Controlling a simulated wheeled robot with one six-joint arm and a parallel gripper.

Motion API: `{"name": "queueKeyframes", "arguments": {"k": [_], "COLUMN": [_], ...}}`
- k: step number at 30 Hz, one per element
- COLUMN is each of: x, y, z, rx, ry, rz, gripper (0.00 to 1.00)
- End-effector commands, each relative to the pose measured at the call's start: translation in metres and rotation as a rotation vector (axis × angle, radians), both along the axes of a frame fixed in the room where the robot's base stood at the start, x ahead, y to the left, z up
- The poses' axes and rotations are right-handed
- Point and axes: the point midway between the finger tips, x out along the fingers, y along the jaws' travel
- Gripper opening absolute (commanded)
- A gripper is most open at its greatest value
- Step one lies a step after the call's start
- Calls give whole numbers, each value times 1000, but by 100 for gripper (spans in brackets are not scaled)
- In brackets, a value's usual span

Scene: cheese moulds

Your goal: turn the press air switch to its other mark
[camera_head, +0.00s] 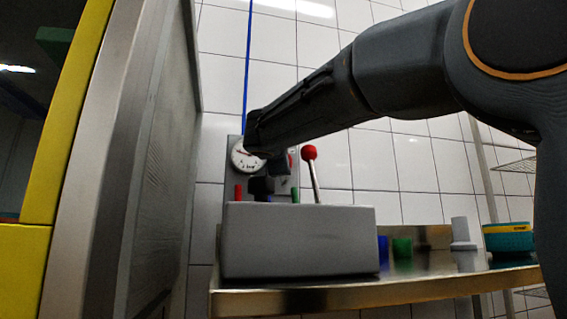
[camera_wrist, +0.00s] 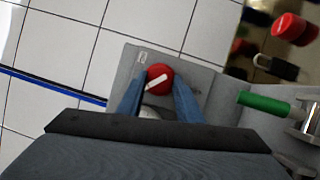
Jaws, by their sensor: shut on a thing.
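The press air switch is a red round knob (camera_wrist: 158,78) with a white pointer bar, on a grey plate (camera_wrist: 187,72) in the wrist view. The bar lies slantwise, one end toward the upper right and the other toward the lower left. A small pale label (camera_wrist: 141,57) sits above and left of the knob; its print is too small to read. My gripper (camera_wrist: 160,92) has its blue fingers on both sides of the knob, shut on it.
A grey box (camera_head: 300,240) stands on the steel table (camera_head: 430,287). A red-balled lever (camera_head: 309,153) rises close right of my gripper. A round gauge (camera_head: 246,155) is just left. Blue (camera_head: 382,248) and green (camera_head: 402,247) cups and a teal container (camera_head: 508,238) stand right.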

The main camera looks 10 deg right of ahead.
Motion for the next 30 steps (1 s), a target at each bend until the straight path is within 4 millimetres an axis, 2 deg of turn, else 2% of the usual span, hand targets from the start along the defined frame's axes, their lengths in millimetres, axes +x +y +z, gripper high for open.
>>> {"name": "queueKeyframes", "arguments": {"k": [9,10,12,13,23,26,30], "x": [0,0,0,0,-3,-12,-34], "y": [0,0,0,0,1,6,15], "z": [0,0,0,0,0,0,-2], "rx": [-2,-2,-2,-1,0,1,-1], "ry": [1,1,1,1,0,0,0], "rz": [1,1,1,1,0,2,3], "gripper": [10,37,49,51,51,51,51]}}
